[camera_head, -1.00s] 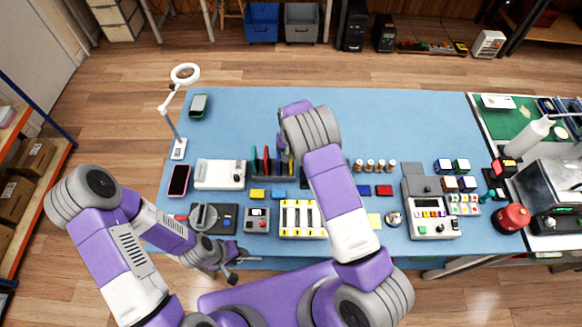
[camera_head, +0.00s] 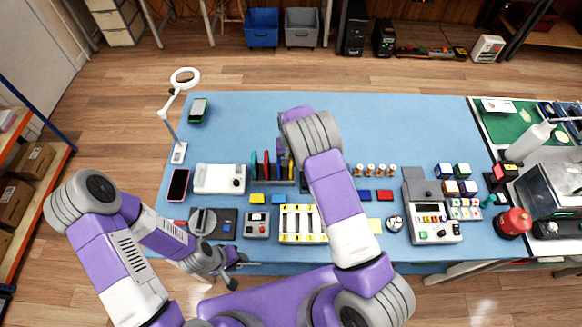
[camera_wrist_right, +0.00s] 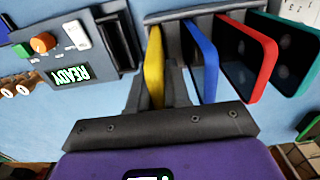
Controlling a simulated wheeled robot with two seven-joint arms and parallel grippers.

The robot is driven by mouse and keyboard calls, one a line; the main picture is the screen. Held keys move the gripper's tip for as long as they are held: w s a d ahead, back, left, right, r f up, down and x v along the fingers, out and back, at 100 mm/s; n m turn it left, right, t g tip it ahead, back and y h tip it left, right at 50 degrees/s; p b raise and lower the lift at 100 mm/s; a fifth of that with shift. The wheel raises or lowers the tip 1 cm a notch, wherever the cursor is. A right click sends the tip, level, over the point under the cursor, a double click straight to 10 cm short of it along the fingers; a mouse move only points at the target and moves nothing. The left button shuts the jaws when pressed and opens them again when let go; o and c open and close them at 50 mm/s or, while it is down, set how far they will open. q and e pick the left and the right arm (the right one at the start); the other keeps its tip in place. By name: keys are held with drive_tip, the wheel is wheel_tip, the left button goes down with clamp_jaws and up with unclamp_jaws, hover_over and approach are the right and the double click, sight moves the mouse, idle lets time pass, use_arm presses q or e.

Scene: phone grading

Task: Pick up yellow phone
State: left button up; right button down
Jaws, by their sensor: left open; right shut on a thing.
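The yellow phone (camera_wrist_right: 155,66) stands on edge at the left end of a dark rack (camera_wrist_right: 180,15) in the right wrist view. My right gripper (camera_wrist_right: 158,88) is shut on it, one finger on each side. A blue phone, a red phone and a green-edged phone stand to its right in the same rack. My left gripper (camera_head: 236,266) is open and empty by the table's front edge.
A device with a green READY display (camera_wrist_right: 70,68) is left of the rack in the right wrist view. In the head view a white box (camera_head: 218,179) is left of the rack, and a yellow-ended tray (camera_head: 302,223) is in front. The table's back middle is clear.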

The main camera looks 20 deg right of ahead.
drive_tip(key=shift+r+p, duration=0.95)
drive_tip(key=shift+r, duration=1)
